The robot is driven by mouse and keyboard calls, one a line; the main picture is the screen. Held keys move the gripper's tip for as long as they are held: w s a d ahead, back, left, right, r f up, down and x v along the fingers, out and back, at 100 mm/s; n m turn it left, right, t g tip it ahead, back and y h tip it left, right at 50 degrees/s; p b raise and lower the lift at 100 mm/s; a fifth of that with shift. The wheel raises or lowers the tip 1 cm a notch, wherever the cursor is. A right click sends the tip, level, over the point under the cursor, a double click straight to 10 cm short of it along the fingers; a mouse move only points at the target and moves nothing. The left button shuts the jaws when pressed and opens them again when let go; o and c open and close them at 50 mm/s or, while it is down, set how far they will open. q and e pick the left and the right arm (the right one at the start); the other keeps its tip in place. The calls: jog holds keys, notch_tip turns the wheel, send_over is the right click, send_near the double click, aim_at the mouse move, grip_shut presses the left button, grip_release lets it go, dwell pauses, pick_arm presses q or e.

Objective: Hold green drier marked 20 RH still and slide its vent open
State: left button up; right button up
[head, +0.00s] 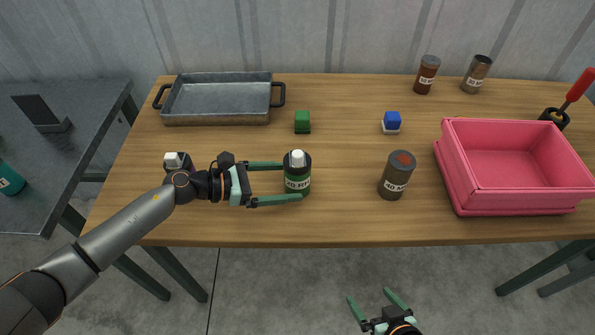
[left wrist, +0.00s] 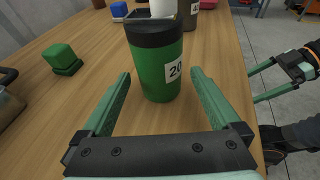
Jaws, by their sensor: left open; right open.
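The green drier (head: 297,176) stands upright near the front middle of the table, with a dark upper band, a white top piece and a white label. In the left wrist view the drier (left wrist: 160,70) shows its label reading "20", partly turned away. My left gripper (head: 290,181) is open, its green fingers on either side of the drier; in the left wrist view (left wrist: 161,82) the fingertips reach its near side, and I cannot tell whether they touch it. My right gripper (head: 371,298) is open and empty, low in front of the table's front edge.
A brown canister (head: 396,176) stands right of the drier. A green block (head: 302,121) and blue block (head: 391,122) lie behind. A grey tray (head: 217,100) is back left, a pink bin (head: 512,165) right. A dark item with a white top (head: 176,161) sits behind my left arm.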

pick_arm(q)
jog(key=shift+b+x, duration=0.3)
jog(key=shift+x, duration=0.85)
jog(key=c, duration=0.9)
